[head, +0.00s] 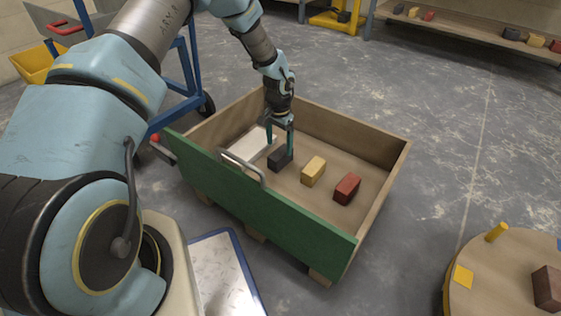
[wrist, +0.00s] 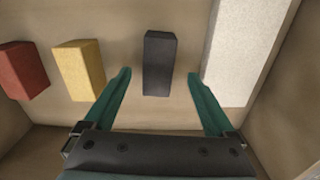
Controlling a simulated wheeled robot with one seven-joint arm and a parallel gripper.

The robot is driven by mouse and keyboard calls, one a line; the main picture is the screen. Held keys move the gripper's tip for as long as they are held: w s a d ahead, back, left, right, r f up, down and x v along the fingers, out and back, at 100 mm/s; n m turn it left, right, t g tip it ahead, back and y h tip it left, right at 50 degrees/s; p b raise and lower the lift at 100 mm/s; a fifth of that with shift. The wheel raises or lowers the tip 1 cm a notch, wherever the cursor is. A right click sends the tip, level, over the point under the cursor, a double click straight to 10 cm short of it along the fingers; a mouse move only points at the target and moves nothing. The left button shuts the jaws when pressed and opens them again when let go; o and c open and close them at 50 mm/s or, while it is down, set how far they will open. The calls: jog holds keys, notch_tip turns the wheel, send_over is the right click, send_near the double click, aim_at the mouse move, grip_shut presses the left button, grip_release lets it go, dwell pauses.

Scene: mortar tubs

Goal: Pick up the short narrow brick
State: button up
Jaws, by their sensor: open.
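Inside the wooden box (head: 395,175) with a green front, a dark grey brick (head: 279,160) lies beside a yellow brick (head: 313,171) and a red brick (head: 347,188). In the wrist view the dark brick (wrist: 158,62) looks the narrowest, and the yellow (wrist: 80,70) and red (wrist: 22,70) ones look wider. My gripper (head: 279,147) is open and points down at the dark brick. In the wrist view its fingertips (wrist: 158,75) stand apart, one to each side of the dark brick, with gaps. Whether they are down at brick height is unclear.
A large pale slab (wrist: 242,50) lies right of the dark brick in the wrist view, near the right finger. The box walls surround the bricks. A round wooden table (head: 500,275) stands at the lower right, and a shelf (head: 470,35) at the back.

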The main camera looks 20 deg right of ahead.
aim_at(281, 152)
notch_tip(281, 152, down, 5)
jog(key=b, duration=0.3)
jog(key=shift+d+f, duration=0.15)
grip_shut()
dwell(0.6)
